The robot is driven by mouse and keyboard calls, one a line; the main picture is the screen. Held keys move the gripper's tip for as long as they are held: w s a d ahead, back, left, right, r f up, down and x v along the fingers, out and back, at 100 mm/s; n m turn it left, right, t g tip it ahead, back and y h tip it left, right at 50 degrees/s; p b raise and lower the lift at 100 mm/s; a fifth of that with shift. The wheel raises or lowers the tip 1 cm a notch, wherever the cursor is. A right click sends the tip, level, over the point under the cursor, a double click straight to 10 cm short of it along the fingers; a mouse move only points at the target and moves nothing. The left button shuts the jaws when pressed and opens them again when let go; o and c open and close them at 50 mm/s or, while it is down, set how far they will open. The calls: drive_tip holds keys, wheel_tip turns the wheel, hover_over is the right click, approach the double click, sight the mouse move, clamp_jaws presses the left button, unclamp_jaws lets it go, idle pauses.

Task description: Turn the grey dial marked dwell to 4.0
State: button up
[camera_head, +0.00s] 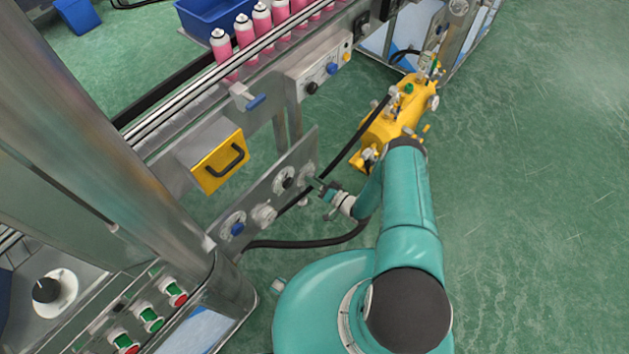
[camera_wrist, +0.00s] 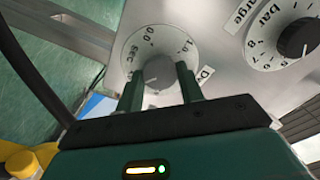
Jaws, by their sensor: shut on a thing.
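The grey dial (camera_wrist: 158,69) sits on a round white scale plate on the metal panel in the wrist view. The scale shows "0.0", "sec" and "1.0"; a label starting with "D" is partly hidden by the right finger. My gripper (camera_wrist: 161,84) has one finger on each side of the knob and is shut on it. The fingers cover part of the scale, and I cannot read the dial's setting. In the head view the dial (camera_head: 307,170) is at the panel's right end, with my gripper (camera_head: 318,184) against it.
A black dial (camera_wrist: 298,38) marked "bar" is beside it. A blue dial (camera_head: 237,229) and another grey dial (camera_head: 263,214) are further left on the panel. A black hose (camera_head: 310,242) runs below, and a yellow machine (camera_head: 392,125) stands behind. The green floor at right is clear.

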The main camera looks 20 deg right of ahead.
drive_tip(key=shift+m, duration=0.8)
drive_tip(key=o, duration=1)
drive_tip(key=v, duration=1.4)
